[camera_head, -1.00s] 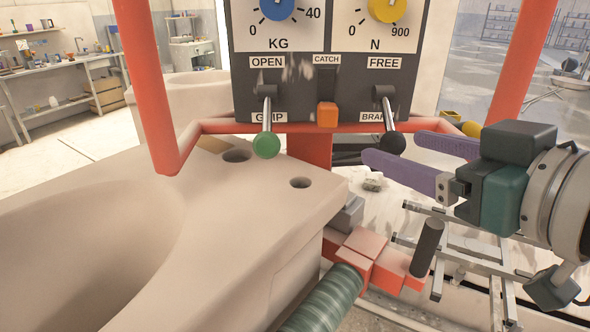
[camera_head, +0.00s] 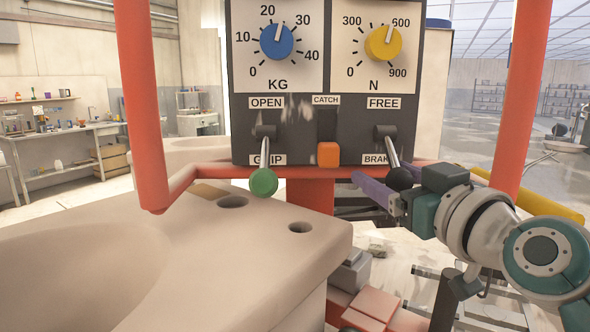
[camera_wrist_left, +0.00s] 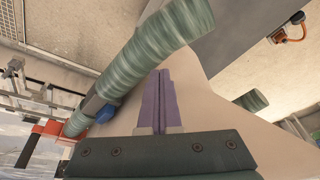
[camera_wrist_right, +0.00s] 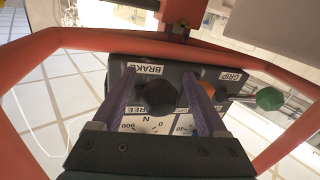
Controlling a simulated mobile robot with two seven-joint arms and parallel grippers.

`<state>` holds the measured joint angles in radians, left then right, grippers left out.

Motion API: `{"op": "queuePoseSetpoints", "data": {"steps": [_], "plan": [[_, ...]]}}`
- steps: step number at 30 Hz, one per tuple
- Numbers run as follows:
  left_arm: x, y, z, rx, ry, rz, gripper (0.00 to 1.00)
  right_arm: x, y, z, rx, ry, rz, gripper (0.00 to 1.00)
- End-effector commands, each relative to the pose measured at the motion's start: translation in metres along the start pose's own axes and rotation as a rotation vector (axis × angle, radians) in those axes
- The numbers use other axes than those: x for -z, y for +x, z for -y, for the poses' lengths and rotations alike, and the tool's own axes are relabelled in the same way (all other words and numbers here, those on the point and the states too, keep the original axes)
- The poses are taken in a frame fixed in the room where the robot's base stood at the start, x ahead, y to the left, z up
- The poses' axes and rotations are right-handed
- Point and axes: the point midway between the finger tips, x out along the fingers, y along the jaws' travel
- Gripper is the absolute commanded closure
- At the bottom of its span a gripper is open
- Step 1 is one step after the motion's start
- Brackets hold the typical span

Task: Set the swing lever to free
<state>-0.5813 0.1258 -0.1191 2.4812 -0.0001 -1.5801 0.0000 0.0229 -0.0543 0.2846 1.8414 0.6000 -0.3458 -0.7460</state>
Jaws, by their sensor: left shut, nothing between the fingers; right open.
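The swing lever (camera_head: 393,152) is on the right of the dark panel, between the FREE label above and the BRAKE label below. Its black knob (camera_head: 399,179) hangs down, by BRAKE. My right gripper (camera_head: 383,183) is at the knob and open. In the right wrist view the black knob (camera_wrist_right: 160,96) shows between the two purple fingers of my right gripper (camera_wrist_right: 158,80). I cannot tell whether either finger touches it; one finger is mostly hidden in the head view. My left gripper (camera_wrist_left: 161,74) shows only in the left wrist view, shut and empty.
A green-knobbed lever (camera_head: 264,182) hangs by GRIP on the left of the panel, with an orange catch (camera_head: 328,154) between the levers. Red frame posts (camera_head: 143,100) flank the panel. A large pale ceramic basin (camera_head: 200,250) fills the lower left.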

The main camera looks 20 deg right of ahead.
Motion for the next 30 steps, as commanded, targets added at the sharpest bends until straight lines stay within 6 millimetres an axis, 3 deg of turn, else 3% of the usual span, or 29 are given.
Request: {"op": "queuePoseSetpoints", "data": {"steps": [12, 30], "plan": [[0.0008, 0.0000, -0.0028, -0.008, -0.009, -0.002, 1.00, 0.0000, 0.0082, -0.0001, 0.000, -0.001, 0.000, 0.27], [0.0006, 0.0001, -0.0019, -0.005, -0.005, -0.001, 1.00, 0.0000, 0.0080, -0.0001, 0.000, -0.001, 0.000, 0.94]]}}
